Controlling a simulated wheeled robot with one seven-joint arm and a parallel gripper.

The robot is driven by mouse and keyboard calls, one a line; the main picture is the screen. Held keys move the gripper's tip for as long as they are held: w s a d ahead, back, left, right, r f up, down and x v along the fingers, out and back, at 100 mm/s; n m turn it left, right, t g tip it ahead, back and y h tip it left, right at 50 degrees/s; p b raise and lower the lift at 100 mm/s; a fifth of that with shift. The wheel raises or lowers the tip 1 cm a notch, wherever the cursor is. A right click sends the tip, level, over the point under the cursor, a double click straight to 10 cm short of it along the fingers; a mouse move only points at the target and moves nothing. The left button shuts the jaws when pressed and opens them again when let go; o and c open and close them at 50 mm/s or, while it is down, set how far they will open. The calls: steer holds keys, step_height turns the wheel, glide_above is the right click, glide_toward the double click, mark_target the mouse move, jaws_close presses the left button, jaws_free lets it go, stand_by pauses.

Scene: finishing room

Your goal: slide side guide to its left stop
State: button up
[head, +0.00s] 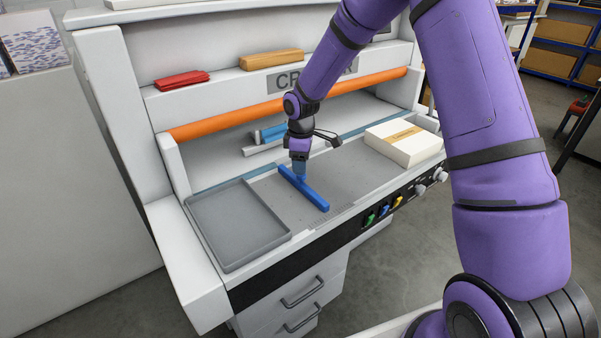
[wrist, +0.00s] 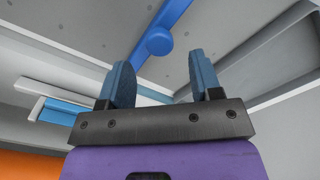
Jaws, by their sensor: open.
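The side guide is a blue bar (head: 311,195) lying across the grey machine bed. In the wrist view the blue bar (wrist: 178,14) has a round blue knob (wrist: 159,39) on it. My gripper (head: 299,170) is over the bar's far part in the head view. In the wrist view my gripper (wrist: 162,62) is open, with its two blue fingers apart. The knob shows in the gap, just beyond the fingertips. Nothing is between the fingers themselves. Whether a finger touches the knob is hidden in the head view. A left stop cannot be made out.
A grey tray (head: 240,256) fills the bed's left end. A banded white paper stack (head: 404,151) stands on the right. An orange bar (head: 235,116) spans above the bed. Coloured switches (head: 383,211) line the front edge. Bare bed lies between guide and tray.

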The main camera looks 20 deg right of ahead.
steer(key=shift+f, duration=2.1)
jaws_close()
glide_above(277, 201)
steer(key=shift+d, duration=0.1)
steer(key=shift+s, duration=0.1)
jaws_free()
steer(key=shift+r, duration=0.1)
step_height(277, 201, up, 11)
